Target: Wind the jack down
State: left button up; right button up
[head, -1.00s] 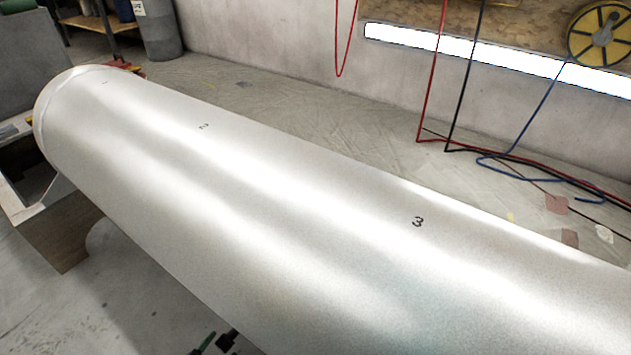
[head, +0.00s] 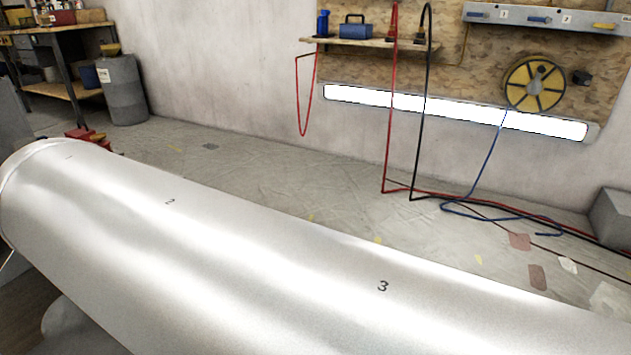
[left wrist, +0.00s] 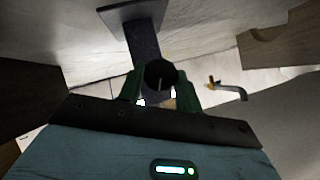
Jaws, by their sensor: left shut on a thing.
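In the left wrist view my left gripper (left wrist: 159,82) has green fingers shut on a dark round knob-like part (left wrist: 160,72). Behind it a dark post (left wrist: 146,44) runs to a flat plate (left wrist: 130,12) against a pale surface; this looks like the jack, but the view is dim. A small bent handle with a brass-coloured end (left wrist: 230,92) shows to the right, apart from the fingers. In the head view a long silver cylinder (head: 230,255), marked 2 and 3, fills the foreground and hides what is below it. Neither gripper shows there.
A cylindrical grey bin (head: 122,95) and a shelf bench (head: 60,85) stand at the back left. Red, black and blue hoses hang from the wall board, and lie on the floor near a yellow reel (head: 535,85). Sheeted floor (head: 270,170) behind the cylinder is mostly clear.

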pick_arm(q)
jog(key=shift+a+n+g+h+p, duration=0.15)
jog(key=shift+n+g+h+p, duration=0.3)
jog(key=shift+n+g+h, duration=0.45)
jog(key=o, duration=0.9)
jog(key=shift+o, duration=0.2)
jog(key=shift+r, duration=0.15)
